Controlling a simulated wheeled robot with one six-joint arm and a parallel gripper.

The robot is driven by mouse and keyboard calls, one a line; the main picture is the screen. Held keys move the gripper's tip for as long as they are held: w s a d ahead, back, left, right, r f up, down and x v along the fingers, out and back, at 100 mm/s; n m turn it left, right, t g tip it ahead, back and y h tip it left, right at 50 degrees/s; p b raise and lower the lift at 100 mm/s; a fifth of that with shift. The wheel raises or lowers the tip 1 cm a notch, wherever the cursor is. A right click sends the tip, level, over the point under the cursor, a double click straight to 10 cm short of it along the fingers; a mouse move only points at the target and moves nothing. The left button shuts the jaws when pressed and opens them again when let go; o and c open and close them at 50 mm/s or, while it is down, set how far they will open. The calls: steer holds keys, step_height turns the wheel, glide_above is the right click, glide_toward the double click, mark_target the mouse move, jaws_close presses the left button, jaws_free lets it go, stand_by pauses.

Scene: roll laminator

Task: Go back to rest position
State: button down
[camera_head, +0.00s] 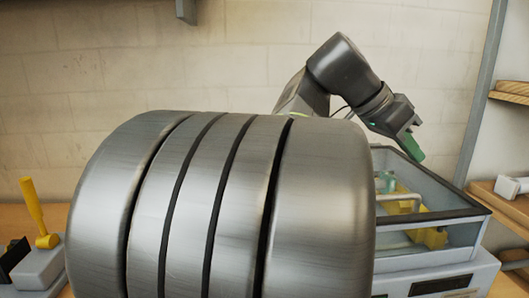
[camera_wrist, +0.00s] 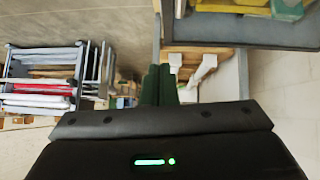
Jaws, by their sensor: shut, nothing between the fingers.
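My gripper (camera_head: 414,152) is at the upper right in the head view, at the end of my bent arm, pointing down and right. Its green fingers appear above the laminator (camera_head: 440,275), a pale machine with a clear, dark-rimmed cover and yellow parts inside. I cannot tell the exact gap between them. In the wrist view my gripper (camera_wrist: 158,84) shows two dark green fingers side by side, shut with nothing held. A large grey banded form fills the middle of the head view and hides the laminator's left part.
A yellow-handled lever (camera_head: 33,208) stands on a grey base at the left. Wooden shelves (camera_head: 512,90) stand at the right edge. In the wrist view, a rack (camera_wrist: 45,85) with red and white items is at the left and a dark-edged surface (camera_wrist: 225,30) at the upper right.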

steer(key=v, duration=0.5)
steer(key=b, duration=0.3)
glide_above(410, 217)
step_height(410, 217, down, 11)
steer(key=shift+r, duration=0.1)
steer(key=w+a+r+g+p, duration=0.1)
steer(key=w+r+p, duration=0.2)
steer(key=r+p, duration=0.3)
steer(key=w+a+r+n+g+p, duration=0.1)
steer(key=r+p, duration=0.5)
steer(key=r, duration=0.6)
steer(key=shift+w+a+p, duration=0.35)
steer(key=shift+w+a, duration=0.4)
steer(key=shift+w, duration=0.4)
